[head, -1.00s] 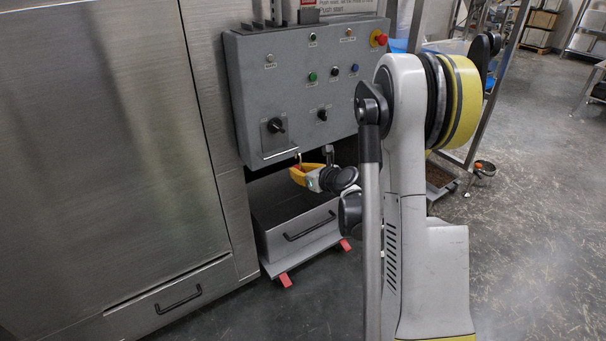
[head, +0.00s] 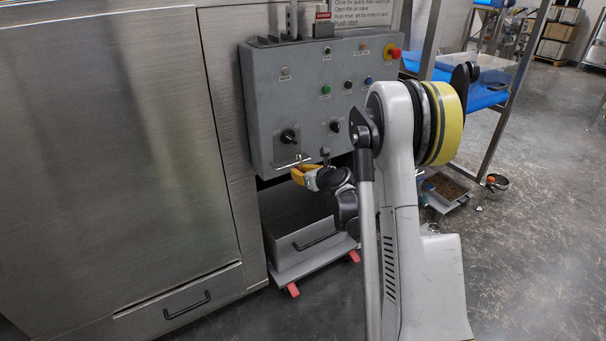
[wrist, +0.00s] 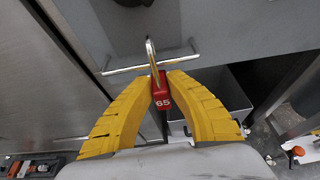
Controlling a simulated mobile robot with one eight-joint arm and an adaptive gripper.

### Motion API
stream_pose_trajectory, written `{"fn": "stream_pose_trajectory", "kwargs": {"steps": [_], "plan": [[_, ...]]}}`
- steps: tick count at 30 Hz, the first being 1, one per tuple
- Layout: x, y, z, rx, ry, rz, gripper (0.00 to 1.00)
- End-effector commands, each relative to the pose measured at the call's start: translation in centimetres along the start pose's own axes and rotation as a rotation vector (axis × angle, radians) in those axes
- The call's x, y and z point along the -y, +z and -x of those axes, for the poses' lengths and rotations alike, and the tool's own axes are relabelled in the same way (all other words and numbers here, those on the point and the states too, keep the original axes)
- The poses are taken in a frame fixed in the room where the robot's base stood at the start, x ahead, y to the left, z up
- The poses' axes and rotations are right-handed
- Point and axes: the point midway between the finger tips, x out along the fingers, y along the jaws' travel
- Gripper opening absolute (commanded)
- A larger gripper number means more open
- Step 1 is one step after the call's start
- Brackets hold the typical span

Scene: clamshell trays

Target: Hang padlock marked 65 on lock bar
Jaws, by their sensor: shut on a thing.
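A red padlock marked 65 (wrist: 162,92) is held upright between the yellow fingers of my gripper (wrist: 163,88), which is shut on it. Its metal shackle (wrist: 151,52) points up and overlaps the lock bar (wrist: 122,70) in the wrist view. I cannot tell whether the shackle is around the bar or just in front of it. In the head view, my gripper (head: 299,174) is at the lower edge of the grey control box, right by the lock bar (head: 288,164). The padlock is too small to make out clearly there.
The control box (head: 262,110) carries a dark rotary switch (head: 289,136) just above the bar, plus several buttons. A steel cabinet (head: 110,150) stands left. A grey bin (head: 290,227) on a red-footed base is below. Open floor lies right.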

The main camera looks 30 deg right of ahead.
Motion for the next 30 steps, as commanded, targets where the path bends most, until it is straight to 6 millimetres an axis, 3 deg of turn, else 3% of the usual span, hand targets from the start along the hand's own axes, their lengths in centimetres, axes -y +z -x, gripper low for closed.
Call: {"fn": "stream_pose_trajectory", "kwargs": {"steps": [6, 18, 30], "plan": [[0.0, 0.6, -1.4, 0.000, 0.000, -0.001, 0.00], [0.0, -1.7, -2.3, 0.000, 0.000, -0.001, 0.00], [0.0, -2.1, -2.5, 0.001, 0.000, -0.001, 0.00]]}}
